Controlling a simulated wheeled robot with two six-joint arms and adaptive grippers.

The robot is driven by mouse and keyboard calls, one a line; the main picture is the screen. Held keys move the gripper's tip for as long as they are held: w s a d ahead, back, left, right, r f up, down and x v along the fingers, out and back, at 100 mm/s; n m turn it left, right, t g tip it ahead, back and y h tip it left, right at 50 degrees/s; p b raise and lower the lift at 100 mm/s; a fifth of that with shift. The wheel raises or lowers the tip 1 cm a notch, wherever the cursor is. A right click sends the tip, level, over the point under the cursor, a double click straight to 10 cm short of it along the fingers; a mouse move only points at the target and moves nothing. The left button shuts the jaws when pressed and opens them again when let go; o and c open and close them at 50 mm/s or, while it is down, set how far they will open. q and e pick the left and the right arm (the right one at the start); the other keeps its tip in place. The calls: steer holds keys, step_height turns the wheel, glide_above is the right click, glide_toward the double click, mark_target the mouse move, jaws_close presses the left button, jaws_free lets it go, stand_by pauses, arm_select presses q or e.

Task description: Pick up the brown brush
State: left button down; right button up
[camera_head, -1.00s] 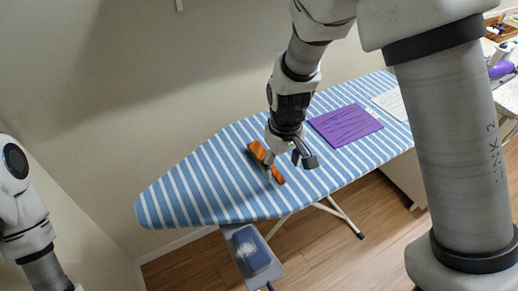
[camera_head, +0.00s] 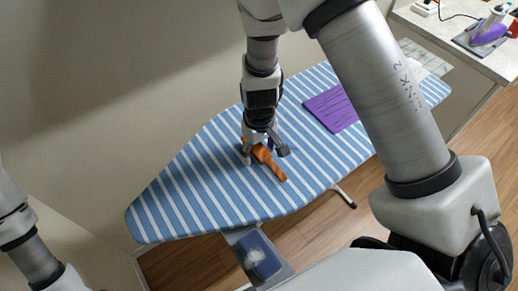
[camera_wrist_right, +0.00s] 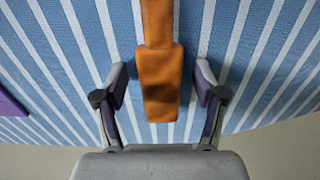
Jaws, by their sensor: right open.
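The brown brush (camera_head: 268,159) is orange-brown and lies on the striped ironing board. My right gripper (camera_head: 263,152) is above it, with one finger on each side in the head view. In the right wrist view the brush (camera_wrist_right: 160,80) runs up the picture between the two fingers of the open right gripper (camera_wrist_right: 160,98). A gap shows between the brush and each finger. Part of the brush is behind the gripper in the head view. My left arm shows at the lower left, but its gripper is out of the picture.
The blue-and-white striped ironing board (camera_head: 185,195) fills the middle. A purple sheet or cloth (camera_head: 331,108) lies on it to the right of the gripper. A grey tray with a blue item (camera_head: 262,257) juts out at the near edge. A counter with a purple iron (camera_head: 489,33) stands at the upper right.

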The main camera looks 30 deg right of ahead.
mark_target(260, 150)
steer(key=shift+s+r, duration=0.1)
steer(key=shift+s, duration=0.1)
steer(key=shift+c, duration=0.7)
jaws_close()
steer(key=shift+r, duration=0.1)
steer(key=shift+r, duration=0.3)
step_height(260, 150, up, 9)
steer(key=shift+r+b, duration=0.2)
steer(key=shift+b, duration=0.25)
steer(key=c, duration=0.5)
jaws_free()
steer(key=c, duration=0.5)
